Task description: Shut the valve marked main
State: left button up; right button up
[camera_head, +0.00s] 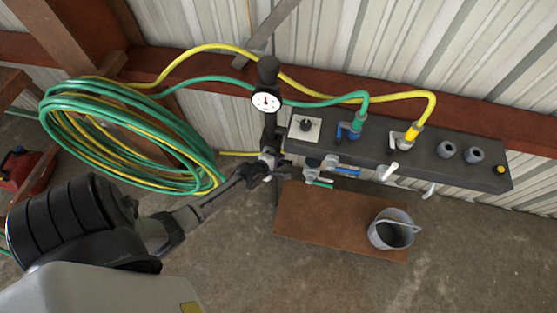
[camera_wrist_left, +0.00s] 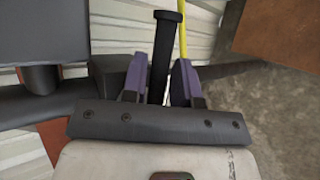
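A dark upright pipe (camera_head: 269,125) with a round white gauge (camera_head: 266,102) stands at the left end of the dark manifold (camera_head: 459,167). My left gripper (camera_head: 272,163) is at the lower part of this pipe. In the left wrist view, a black rod with a wider round end (camera_wrist_left: 166,45) stands between the purple finger pads of my left gripper (camera_wrist_left: 159,85). The pads lie close on either side of it; I cannot tell whether both touch. Small valves with a green lever (camera_head: 320,184), a blue lever (camera_head: 346,171) and a white lever (camera_head: 390,172) sit along the manifold. No "main" marking is readable.
Green and yellow hoses (camera_head: 130,140) hang coiled at the left and run to the manifold. A metal bucket (camera_head: 392,231) stands on a brown mat (camera_head: 318,219) below. A red object (camera_head: 25,170) is at far left. The floor at right is clear.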

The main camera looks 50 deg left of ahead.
pick_arm(q)
jog(key=shift+r, duration=0.1)
jog(key=p+v, duration=0.2)
jog(key=v, duration=1.1)
jog(key=shift+s, duration=0.35)
jog(key=shift+r, duration=0.15)
